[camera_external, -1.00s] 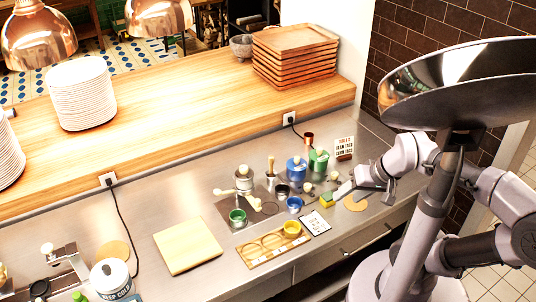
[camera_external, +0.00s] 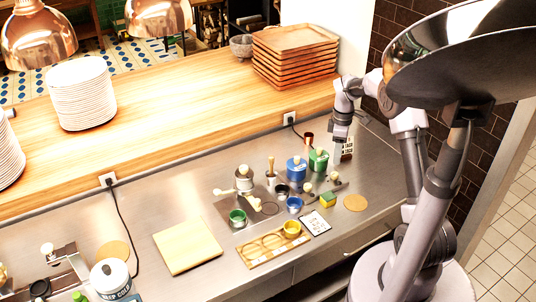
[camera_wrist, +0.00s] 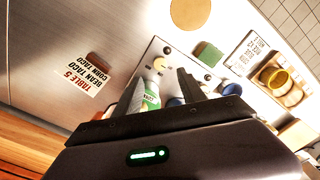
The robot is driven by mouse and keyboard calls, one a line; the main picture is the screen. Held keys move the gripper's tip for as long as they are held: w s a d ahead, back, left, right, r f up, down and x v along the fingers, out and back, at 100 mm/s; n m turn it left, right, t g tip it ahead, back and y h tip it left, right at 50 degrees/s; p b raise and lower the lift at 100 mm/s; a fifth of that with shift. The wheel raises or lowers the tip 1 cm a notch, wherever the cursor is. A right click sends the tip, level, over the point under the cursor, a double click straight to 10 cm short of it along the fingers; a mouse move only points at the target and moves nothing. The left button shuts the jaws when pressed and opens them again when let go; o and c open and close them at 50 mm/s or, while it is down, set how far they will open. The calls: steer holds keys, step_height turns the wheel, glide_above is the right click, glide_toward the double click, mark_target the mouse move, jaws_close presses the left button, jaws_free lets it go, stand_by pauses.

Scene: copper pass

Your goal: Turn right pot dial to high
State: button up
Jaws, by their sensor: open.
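The green pot (camera_external: 318,160) is the right one of two pots at the back of the steel counter. The blue pot (camera_external: 296,169) stands to its left. Small pale round knobs sit in front of the pots, one nearer the right pot (camera_external: 335,176) and one nearer the left pot (camera_external: 307,187); their settings are too small to read. My gripper (camera_external: 340,138) points down behind and right of the green pot, above the counter. In the wrist view its open fingers (camera_wrist: 158,84) frame the green pot (camera_wrist: 152,100), with nothing held. The left finger and gripper body partly hide the pots.
A "Table 5" order card (camera_external: 346,150) stands close to my gripper. A yellow-green sponge (camera_external: 328,200) and a round tan disc (camera_external: 355,203) lie in front. The counter's right end is mostly clear.

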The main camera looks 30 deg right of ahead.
mark_target(335, 173)
step_height(335, 173, down, 9)
steer(key=b, duration=0.2)
steer(key=shift+b, duration=0.3)
jaws_close()
